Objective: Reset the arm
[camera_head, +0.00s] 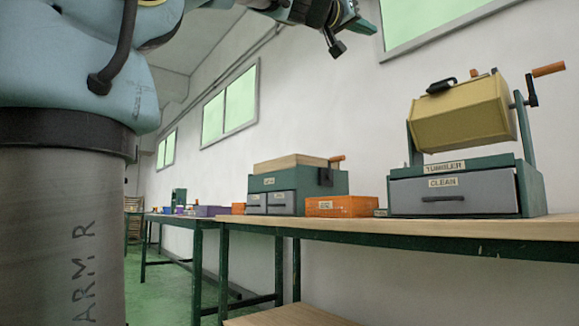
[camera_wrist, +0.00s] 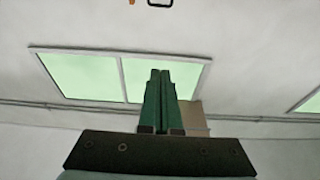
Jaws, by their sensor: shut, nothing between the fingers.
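My gripper (camera_wrist: 160,76) is shut and empty in the wrist view, its two green fingers side by side against the wall and a window. In the head view my gripper (camera_head: 366,27) shows at the top, raised well above the workbench and touching nothing. My arm crosses the top of the head view from the left. The inner side of the fingertips is hidden.
A workbench (camera_head: 420,228) runs along the wall. It bears a yellow tumbler (camera_head: 462,118) with an orange-handled crank, a grey CLEAN drawer (camera_head: 453,195), an orange box (camera_head: 340,206) and a green cabinet (camera_head: 315,182). The air around my gripper is clear.

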